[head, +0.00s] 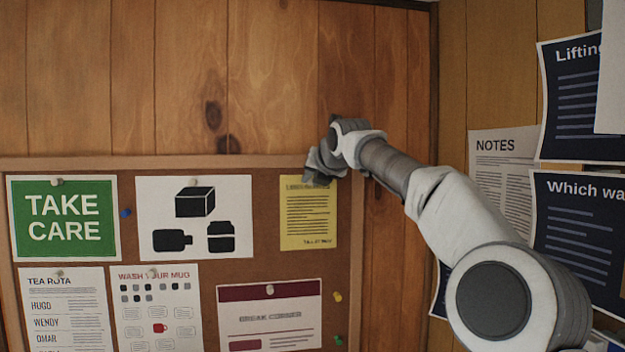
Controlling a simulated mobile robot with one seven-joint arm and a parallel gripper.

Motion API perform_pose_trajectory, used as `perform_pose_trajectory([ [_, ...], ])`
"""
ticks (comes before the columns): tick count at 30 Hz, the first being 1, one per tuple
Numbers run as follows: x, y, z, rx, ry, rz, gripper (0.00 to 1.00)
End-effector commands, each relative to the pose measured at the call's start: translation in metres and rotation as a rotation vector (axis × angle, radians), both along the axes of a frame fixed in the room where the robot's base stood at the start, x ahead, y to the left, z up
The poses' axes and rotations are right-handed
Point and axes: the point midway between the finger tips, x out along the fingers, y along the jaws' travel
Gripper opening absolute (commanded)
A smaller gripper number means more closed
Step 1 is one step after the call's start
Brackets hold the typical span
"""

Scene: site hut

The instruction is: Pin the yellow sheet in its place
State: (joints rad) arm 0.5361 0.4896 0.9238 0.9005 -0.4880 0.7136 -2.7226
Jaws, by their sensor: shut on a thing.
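The yellow sheet (308,215) hangs upright at the upper right of the cork board (262,262), with a dark heading and lines of print. My gripper (316,177) is at its top edge, shut on the sheet, and covers part of that edge and the upper right corner. The fingertips are small and partly hidden here. No pin shows on the visible part of the sheet. The sheet looks roughly parallel to the board; I cannot tell whether it touches the cork.
A picture sheet (194,240) hangs left of the yellow sheet and a maroon-topped notice (270,318) below it. Loose-looking pins, blue (126,213), yellow (338,297) and green (338,341), sit in the cork. Dark posters (580,225) and a NOTES sheet (500,185) hang on the right wall.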

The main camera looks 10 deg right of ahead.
Motion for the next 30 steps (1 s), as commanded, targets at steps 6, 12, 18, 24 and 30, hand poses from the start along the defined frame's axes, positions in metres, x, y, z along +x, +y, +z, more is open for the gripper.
perform_pose_trajectory([
  [6,0.003,0.0,0.0,0.0,0.0,0.001,0.0],
  [12,0.005,0.0,0.0,0.0,0.001,0.0,0.0],
  [18,0.007,0.0,0.0,0.0,0.0,0.0,0.0],
  [24,0.01,0.001,0.0,0.0,0.001,0.001,0.0],
  [30,0.013,0.0,0.0,0.0,0.0,0.0,0.0],
])
